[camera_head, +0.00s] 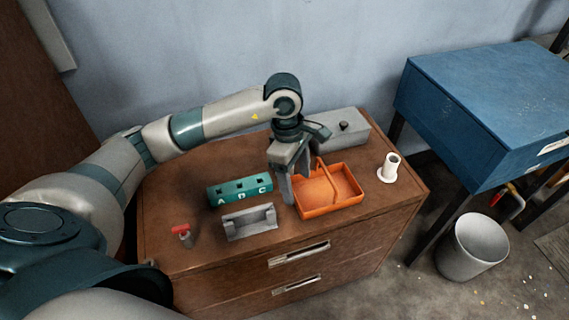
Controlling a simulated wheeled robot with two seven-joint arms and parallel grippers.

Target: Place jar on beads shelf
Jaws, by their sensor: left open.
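No thing that I can clearly tell as a jar shows, and no shelf marked for beads is in view. A small white cylinder on a round white base (390,168) stands upright at the right end of the brown cabinet top. I cannot tell whether it is the jar. My left gripper (296,184) points down over the cabinet at the left edge of an orange divided tray (335,207). It is open, with nothing visible between its fingers. It hides part of the tray's left side. My right gripper is not in view.
On the cabinet (210,258) are a green A-B-C block (240,199), a grey holder (250,222), a red-topped piece (182,235) and a grey box (345,135). A blue table (480,95) and white bin (472,247) stand right. Small bits lie on the floor.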

